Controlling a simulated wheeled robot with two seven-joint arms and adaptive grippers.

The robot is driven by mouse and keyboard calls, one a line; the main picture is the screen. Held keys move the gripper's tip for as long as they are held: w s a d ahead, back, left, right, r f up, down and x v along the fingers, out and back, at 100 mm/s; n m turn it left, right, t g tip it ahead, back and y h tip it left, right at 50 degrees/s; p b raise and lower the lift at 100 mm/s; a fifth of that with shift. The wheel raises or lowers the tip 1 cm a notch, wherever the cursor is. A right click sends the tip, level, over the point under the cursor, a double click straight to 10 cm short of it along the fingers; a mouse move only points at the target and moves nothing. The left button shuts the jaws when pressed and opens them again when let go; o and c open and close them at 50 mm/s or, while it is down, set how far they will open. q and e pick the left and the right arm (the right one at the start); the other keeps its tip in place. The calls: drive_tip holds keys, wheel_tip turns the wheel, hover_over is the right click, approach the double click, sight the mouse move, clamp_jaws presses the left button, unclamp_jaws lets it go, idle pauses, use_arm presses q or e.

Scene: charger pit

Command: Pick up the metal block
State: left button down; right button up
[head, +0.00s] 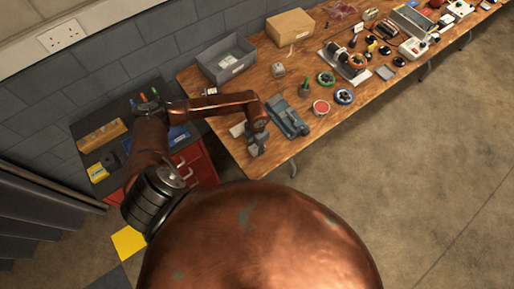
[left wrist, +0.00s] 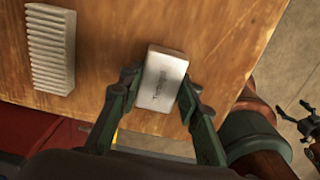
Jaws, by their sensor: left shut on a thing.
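The metal block (left wrist: 162,79) is a small pale silver box with a dark engraved mark on its top, seen in the left wrist view. My left gripper (left wrist: 160,98) is shut on it, one dark finger along each side. In the head view my left gripper (head: 256,147) is over the near left corner of the wooden bench (head: 225,113), and the block is hard to make out there. I cannot tell whether the block touches the bench. A dark jointed part at the right edge of the left wrist view may be my right gripper (left wrist: 309,122); its fingers are unclear.
A finned heat sink (left wrist: 50,48) lies left of the block. A blue-grey vise (head: 287,117) stands just right of the left gripper. A grey bin (head: 227,60) and cardboard box (head: 290,25) stand further back. A red cabinet (head: 196,164) is left of the bench.

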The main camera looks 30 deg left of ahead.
use_arm(q)
drive_tip(key=shift+r, duration=0.5)
wheel_tip(320, 180, up, 2)
drive_tip(key=shift+w+r, duration=0.1)
drive_tip(key=s+d+r, duration=0.5)
drive_tip(key=s+r, duration=0.4)
drive_tip(key=s, duration=0.4)
drive_tip(key=shift+d+r, duration=0.2)
drive_tip(key=shift+r, duration=0.2)
